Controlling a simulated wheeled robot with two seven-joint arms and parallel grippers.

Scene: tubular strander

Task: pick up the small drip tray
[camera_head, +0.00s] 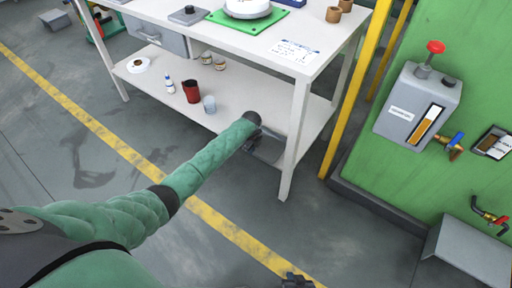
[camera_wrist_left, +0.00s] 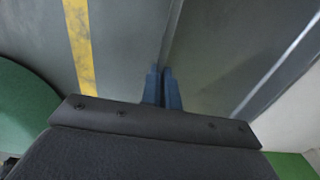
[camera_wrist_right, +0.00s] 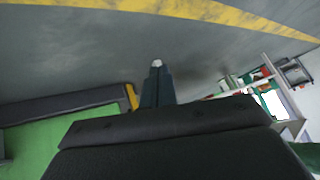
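The small drip tray (camera_head: 268,153) looks like a shallow grey metal tray at the right end of the bench's lower shelf, partly hidden by my left gripper and the bench leg. My left gripper (camera_head: 257,133) is at its near edge. In the left wrist view, the tray's smooth grey face (camera_wrist_left: 215,60) fills the area right of the fingers (camera_wrist_left: 161,85), which are closed together on its thin edge. Whether the shelf bears it is unclear.
The white bench (camera_head: 235,32) has a lower shelf (camera_head: 140,80) with a red cup (camera_head: 191,91), a clear cup (camera_head: 209,104) and a small bottle (camera_head: 170,86). A bench leg (camera_head: 295,140) stands close to my left gripper. A green machine (camera_head: 450,90) stands right. Floor in front is clear.

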